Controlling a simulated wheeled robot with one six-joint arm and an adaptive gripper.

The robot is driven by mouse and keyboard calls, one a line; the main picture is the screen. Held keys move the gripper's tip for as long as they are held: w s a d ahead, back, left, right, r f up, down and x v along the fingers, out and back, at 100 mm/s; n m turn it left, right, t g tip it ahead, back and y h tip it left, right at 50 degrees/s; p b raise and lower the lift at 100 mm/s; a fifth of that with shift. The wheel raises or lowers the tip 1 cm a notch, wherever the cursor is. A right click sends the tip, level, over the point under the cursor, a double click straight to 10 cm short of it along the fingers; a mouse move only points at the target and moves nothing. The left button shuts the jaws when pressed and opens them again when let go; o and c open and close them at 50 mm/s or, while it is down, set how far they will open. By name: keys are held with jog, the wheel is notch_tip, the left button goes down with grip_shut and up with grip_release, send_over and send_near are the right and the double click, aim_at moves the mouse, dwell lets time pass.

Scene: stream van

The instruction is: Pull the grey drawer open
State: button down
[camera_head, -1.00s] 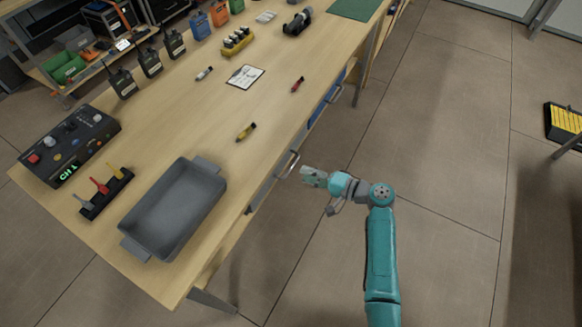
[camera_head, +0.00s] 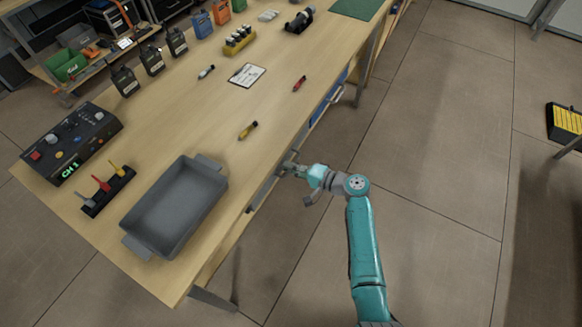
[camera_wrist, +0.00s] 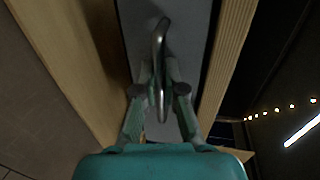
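The grey drawer (camera_head: 261,192) is under the near long edge of the wooden workbench, and its front looks flush with the bench. In the wrist view the grey drawer front (camera_wrist: 190,45) lies straight ahead between wooden edges. Its curved metal handle (camera_wrist: 160,45) stands out toward me. My gripper (camera_wrist: 159,72) is open, with one finger on each side of the handle and a small gap showing beside it. In the head view my gripper (camera_head: 291,168) is at the drawer front and hides most of the handle.
A grey tray (camera_head: 176,208) stands on the bench above the drawer. A blue drawer (camera_head: 326,103) is farther along the same side. A yellow marker (camera_head: 248,130) and a red marker (camera_head: 299,84) lie on top.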

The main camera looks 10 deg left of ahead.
jog(key=shift+d, duration=0.15)
jog(key=f+v, duration=0.2)
jog(key=v, duration=0.9)
jog(key=d+f+v, duration=0.1)
jog(key=f+v, duration=0.1)
jog(key=v, duration=0.9)
jog(key=shift+s+d+f, duration=0.3)
jog(key=shift+d+f, duration=0.05)
jog(key=c, duration=1.3)
grip_release()
jog(key=shift+o, duration=0.2)
jog(key=v, duration=1.2)
